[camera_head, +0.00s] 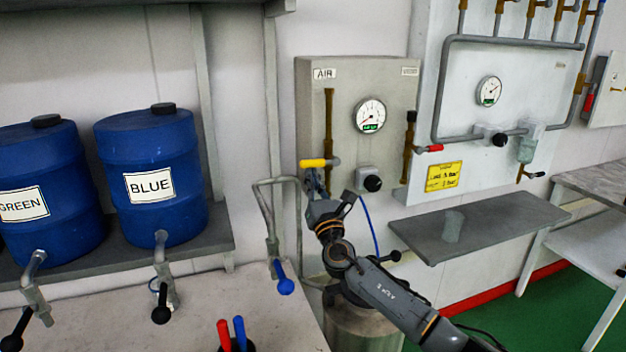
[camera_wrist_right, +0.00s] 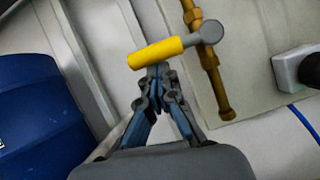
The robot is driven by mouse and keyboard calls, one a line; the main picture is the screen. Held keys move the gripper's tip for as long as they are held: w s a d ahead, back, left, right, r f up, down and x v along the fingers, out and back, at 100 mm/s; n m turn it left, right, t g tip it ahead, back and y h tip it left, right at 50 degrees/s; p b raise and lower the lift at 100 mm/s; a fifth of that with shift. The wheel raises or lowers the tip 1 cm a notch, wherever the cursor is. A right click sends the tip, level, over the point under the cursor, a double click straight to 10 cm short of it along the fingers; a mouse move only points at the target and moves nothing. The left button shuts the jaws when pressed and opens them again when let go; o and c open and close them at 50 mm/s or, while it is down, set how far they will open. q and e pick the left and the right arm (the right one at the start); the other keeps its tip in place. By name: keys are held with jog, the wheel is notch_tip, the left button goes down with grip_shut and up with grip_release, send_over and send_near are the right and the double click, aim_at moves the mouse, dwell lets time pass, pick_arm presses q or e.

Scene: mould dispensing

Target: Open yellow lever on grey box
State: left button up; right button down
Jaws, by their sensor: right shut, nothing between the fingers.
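The grey box (camera_head: 340,110) marked AIR hangs on the wall, with a round gauge and a brass pipe on its left side. The yellow lever (camera_head: 313,163) sticks out sideways to the left from that pipe. It also shows in the right wrist view (camera_wrist_right: 156,53), joined to a grey knob in front of the brass pipe. My right gripper (camera_head: 312,172) is just below the lever. In the wrist view its fingers (camera_wrist_right: 154,72) are closed together, with the tips at the lever's lower edge; whether they touch it I cannot tell. My left gripper is not in view.
Blue drums (camera_head: 150,185) stand on a shelf at left. A blue-handled tap (camera_head: 283,278) stands left of my right arm. A black knob (camera_head: 372,183) sits right of the lever. A grey shelf (camera_head: 480,228) juts out at right.

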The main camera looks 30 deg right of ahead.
jog(key=r+m+h, duration=0.1)
jog(key=m, duration=0.1)
jog(key=r+m+g+h+p, duration=0.1)
jog(key=m, duration=0.1)
jog(key=r+m+h+p, duration=0.1)
jog(key=m, duration=0.1)
jog(key=shift+w+a+r+g, duration=0.15)
jog(key=shift+a+g, duration=0.1)
jog(key=shift+g, duration=0.15)
notch_tip(320, 180, up, 6)
jog(key=m+g+h+p, duration=0.2)
jog(key=m+g+p, duration=0.55)
jog(key=m, duration=0.65)
send_over(310, 164)
jog(key=s+d+p, duration=0.1)
jog(key=d+p, duration=0.1)
jog(key=d, duration=0.1)
jog(key=t, duration=0.2)
jog(key=shift+s+d+g, duration=0.25)
jog(key=shift+d, duration=0.1)
